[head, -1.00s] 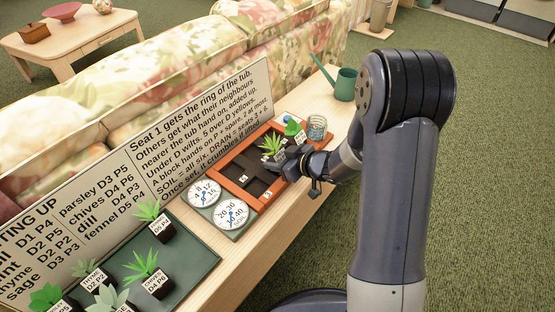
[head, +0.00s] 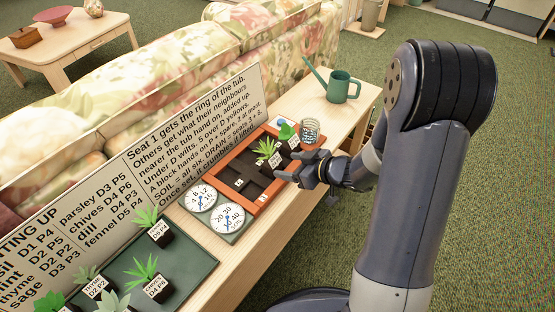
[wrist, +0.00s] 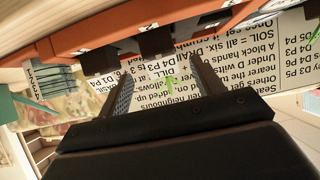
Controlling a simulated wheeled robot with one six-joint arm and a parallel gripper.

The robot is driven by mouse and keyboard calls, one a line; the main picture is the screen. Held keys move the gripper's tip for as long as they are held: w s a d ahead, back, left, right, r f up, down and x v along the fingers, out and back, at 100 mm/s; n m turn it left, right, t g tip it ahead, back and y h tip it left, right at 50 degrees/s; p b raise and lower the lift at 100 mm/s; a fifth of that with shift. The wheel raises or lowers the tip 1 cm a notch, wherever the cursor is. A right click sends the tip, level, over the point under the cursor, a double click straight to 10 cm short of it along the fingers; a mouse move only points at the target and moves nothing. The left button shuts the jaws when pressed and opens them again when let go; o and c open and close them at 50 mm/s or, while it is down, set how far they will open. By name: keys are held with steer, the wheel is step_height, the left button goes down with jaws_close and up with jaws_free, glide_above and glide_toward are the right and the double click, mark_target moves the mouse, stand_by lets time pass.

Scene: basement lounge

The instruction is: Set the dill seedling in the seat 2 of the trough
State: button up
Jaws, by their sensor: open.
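The dill seedling (head: 267,151), feathery green in a dark pot block, stands upright in the far part of the orange trough (head: 266,202). Its DILL D4 P3 label shows upside down between my fingers in the wrist view, with its green fronds (wrist: 169,86) below. The trough's nearer dark seats look empty.
Two dials (head: 228,217) sit at the trough's near end. A green tray (head: 196,270) holds several potted seedlings. A glass (head: 310,130) and a green watering can (head: 343,86) stand beyond. A text board (head: 190,135) runs along the sofa side.

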steer(key=shift+p+v, duration=0.45)
steer(key=shift+v, duration=1.75)
